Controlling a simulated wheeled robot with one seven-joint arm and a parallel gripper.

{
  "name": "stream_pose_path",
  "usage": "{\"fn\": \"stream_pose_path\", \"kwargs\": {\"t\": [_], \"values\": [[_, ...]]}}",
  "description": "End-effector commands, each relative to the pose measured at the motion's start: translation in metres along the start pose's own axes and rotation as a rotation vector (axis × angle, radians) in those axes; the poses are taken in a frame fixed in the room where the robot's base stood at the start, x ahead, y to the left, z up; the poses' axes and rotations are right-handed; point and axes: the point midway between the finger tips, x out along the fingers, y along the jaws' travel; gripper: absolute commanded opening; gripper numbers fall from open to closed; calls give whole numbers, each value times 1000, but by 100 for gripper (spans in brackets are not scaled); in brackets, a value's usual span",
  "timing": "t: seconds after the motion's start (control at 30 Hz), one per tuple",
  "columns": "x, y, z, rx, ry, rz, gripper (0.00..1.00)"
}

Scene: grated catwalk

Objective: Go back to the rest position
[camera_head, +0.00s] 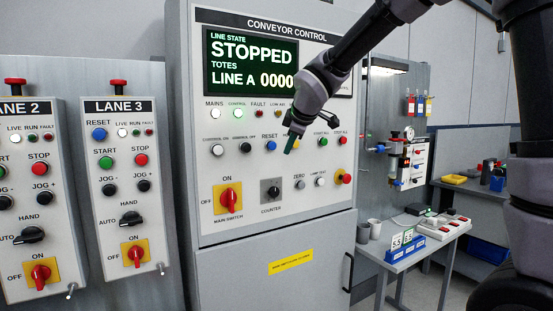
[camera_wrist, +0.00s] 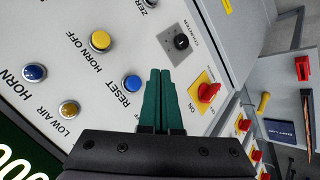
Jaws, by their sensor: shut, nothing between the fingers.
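My gripper (camera_head: 291,143) is in front of the conveyor control panel (camera_head: 205,180) in the head view, near the middle row of buttons. In the wrist view its two green fingers (camera_wrist: 160,75) are together with nothing between them. The panel screen (camera_head: 252,64) reads STOPPED, LINE A 0000. The red main switch (camera_head: 228,200) is on its yellow plate, and the black counter knob (camera_head: 271,190) is beside it. In the wrist view a blue RESET button (camera_wrist: 132,83) is left of the fingertips. I cannot tell the exact gap between the fingertips and the panel.
Lane 2 (camera_head: 30,180) and Lane 3 (camera_head: 122,180) boxes stand at the left. A small table (camera_head: 400,262) with cups and a power strip is right of the cabinet. A bench with a yellow tray (camera_head: 454,179) is farther right. Open air lies in front of the panel's lower part.

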Motion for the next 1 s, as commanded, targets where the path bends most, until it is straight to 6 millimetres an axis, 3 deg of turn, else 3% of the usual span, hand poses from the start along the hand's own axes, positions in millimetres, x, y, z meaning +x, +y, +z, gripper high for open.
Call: {"fn": "stream_pose_path", "kwargs": {"t": [0.13,0.27,0.4,0.5,0.6,0.73,0.87,1.0], "values": [[-36,13,46,200,-51,16,0],[-92,11,113,542,-119,33,0],[-153,-16,175,946,-174,47,0],[-189,-45,205,1219,-192,53,0],[-215,-74,223,1450,-195,54,0],[-234,-103,233,1657,-188,47,0],[-241,-117,235,1755,-182,39,0],[-242,-119,236,1768,-182,38,0]]}}
